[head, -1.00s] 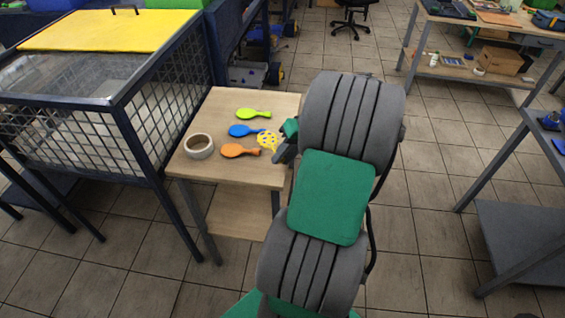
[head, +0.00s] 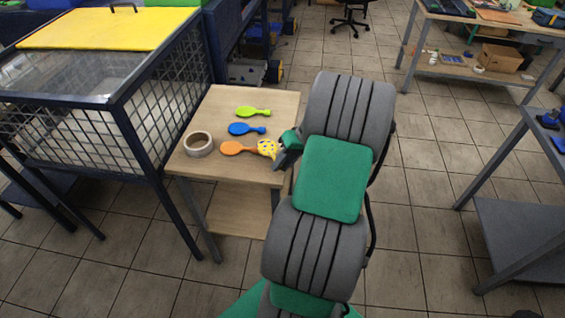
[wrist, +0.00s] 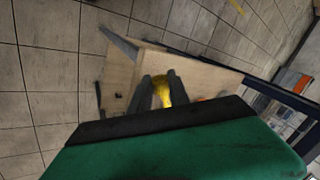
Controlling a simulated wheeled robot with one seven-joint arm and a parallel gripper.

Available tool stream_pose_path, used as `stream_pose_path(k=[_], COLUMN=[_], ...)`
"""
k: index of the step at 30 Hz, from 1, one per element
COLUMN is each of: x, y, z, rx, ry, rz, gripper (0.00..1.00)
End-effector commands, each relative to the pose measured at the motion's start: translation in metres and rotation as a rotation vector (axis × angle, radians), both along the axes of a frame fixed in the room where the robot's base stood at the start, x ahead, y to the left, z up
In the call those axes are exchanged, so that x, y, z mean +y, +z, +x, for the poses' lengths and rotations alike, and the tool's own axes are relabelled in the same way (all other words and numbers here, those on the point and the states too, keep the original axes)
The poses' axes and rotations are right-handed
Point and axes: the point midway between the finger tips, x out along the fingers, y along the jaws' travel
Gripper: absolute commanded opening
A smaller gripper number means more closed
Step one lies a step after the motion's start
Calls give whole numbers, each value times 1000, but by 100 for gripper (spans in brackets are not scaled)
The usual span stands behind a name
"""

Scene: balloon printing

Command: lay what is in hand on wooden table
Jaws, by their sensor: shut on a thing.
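My gripper (head: 281,155) is shut on a yellow balloon with dark spots (head: 267,148), held over the right front part of the wooden table (head: 218,110). In the wrist view, the yellow balloon (wrist: 161,91) shows between the two dark fingers (wrist: 161,84), with the pale tabletop (wrist: 205,80) beyond. I cannot tell whether the balloon touches the table. In the head view it overlaps the right end of an orange balloon (head: 234,148). My arm hides the table's right front corner.
A blue balloon (head: 247,129) and a lime-green balloon (head: 253,112) lie on the table. A mesh-sided bin (head: 150,115) is close on the left. The table's back left and front are bare.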

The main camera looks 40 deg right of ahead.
Motion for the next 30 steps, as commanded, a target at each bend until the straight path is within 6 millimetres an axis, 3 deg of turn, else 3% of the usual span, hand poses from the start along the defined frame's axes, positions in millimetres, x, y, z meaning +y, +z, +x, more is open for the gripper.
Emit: stream_pose_path(k=[2,3,10,20,25,30], x=[0,0,0,0,-11,-28], y=[-1,0,0,7,33,75], z=[0,0,0,0,-8,-24], rx=[0,0,0,-1,-4,-2], ry=[0,0,0,0,-3,-4], rz=[0,0,0,-2,-5,-5], gripper=[0,24,43,44,44,44])
